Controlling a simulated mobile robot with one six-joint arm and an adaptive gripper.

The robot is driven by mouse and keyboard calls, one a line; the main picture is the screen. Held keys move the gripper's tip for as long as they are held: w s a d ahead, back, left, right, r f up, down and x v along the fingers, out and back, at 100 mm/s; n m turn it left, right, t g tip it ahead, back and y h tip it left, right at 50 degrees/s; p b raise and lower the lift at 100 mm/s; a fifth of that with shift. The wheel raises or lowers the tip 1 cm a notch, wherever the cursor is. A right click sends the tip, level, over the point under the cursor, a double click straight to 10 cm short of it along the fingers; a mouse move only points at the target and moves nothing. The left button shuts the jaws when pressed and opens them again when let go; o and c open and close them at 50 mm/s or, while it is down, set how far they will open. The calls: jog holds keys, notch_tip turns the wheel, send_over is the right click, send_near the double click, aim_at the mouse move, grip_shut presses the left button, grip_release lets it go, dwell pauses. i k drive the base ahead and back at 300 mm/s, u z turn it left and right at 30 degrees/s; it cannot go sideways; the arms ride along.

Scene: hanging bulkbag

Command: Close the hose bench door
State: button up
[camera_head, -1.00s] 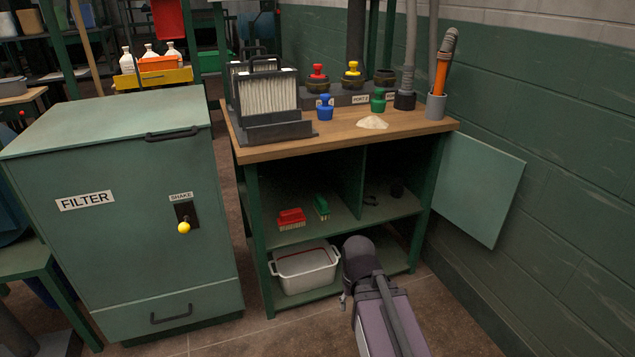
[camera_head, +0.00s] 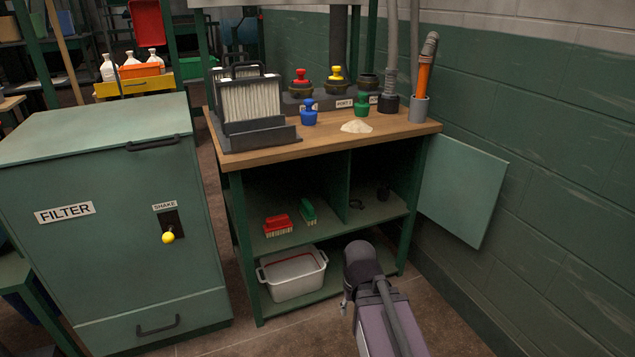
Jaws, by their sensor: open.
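The hose bench (camera_head: 330,138) has a wooden top and a green frame with open shelves. Its pale green door (camera_head: 462,190) hangs on the right side and stands wide open, swung out toward the wall. My arm reaches in from the bottom, in front of the bench's lower right part and left of the door. Only a small part of my gripper (camera_head: 345,300) shows beside the arm, in front of the lower shelf. It is open, apart from the door, and no object shows in it. The rest of it is hidden by my arm.
A green filter cabinet (camera_head: 95,240) stands close on the left. A white tub (camera_head: 293,276) is on the lower shelf, with a red brush (camera_head: 278,225) and a green brush (camera_head: 307,211) above. The brick wall (camera_head: 570,190) is close behind the door. Floor shows below the door.

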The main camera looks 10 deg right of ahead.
aim_at(462, 184)
jog(key=z, duration=0.05)
jog(key=i, duration=0.9)
jog(key=u, duration=0.05)
